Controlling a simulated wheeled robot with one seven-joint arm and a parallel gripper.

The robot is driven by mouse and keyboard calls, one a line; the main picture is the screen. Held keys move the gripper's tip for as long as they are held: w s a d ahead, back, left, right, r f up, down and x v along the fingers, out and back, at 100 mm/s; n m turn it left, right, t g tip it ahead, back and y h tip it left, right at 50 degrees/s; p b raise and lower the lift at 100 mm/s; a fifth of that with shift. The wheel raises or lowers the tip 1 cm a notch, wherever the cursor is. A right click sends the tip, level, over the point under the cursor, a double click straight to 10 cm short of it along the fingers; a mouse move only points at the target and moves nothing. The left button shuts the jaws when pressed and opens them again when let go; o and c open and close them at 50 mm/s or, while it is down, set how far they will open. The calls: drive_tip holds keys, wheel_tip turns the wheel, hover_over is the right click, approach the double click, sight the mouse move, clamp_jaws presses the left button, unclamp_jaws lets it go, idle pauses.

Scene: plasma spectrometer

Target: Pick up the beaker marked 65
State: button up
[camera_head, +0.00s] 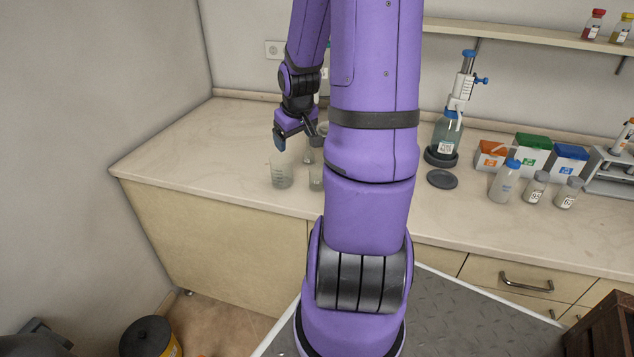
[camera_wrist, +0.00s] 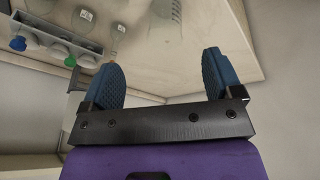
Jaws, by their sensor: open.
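A clear glass beaker (camera_head: 281,174) stands on the counter near its front edge, left of my arm. A smaller clear vessel (camera_head: 316,177) stands close to its right, partly hidden by my arm. I cannot read a number on either. My gripper (camera_head: 295,139) is open and empty, just above the beaker and apart from it as far as I can tell. In the wrist view, the blue fingers of my gripper (camera_wrist: 160,70) are spread wide. A clear glass vessel (camera_wrist: 165,20) shows beyond the gap between them, cut off by the top edge.
The counter (camera_head: 190,165) is clear at the left. To the right are a dispenser bottle (camera_head: 447,135), a dark disc (camera_head: 441,179), coloured tip boxes (camera_head: 532,152), a blue-capped bottle (camera_head: 504,182), two labelled bottles (camera_head: 567,194) and a grey rack (camera_head: 608,176).

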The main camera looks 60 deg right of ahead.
drive_tip(key=s+d+f+m, duration=0.2)
drive_tip(key=s+d+f, duration=0.2)
drive_tip(key=d+f, duration=0.45)
drive_tip(key=shift+t, duration=0.5)
drive_tip(key=shift+s+a+f+x, duration=0.1)
drive_tip(key=shift+a+x, duration=0.05)
drive_tip(key=shift+x, duration=1.6)
drive_tip(key=shift+s+a+f+x, duration=0.1)
drive_tip(key=shift+a+x, duration=0.1)
drive_tip(key=shift+x, duration=1.55)
drive_tip(key=shift+s+a+x, duration=0.1)
drive_tip(key=shift+a+x, duration=0.05)
drive_tip(key=shift+x, duration=1.6)
drive_tip(key=c, duration=1)
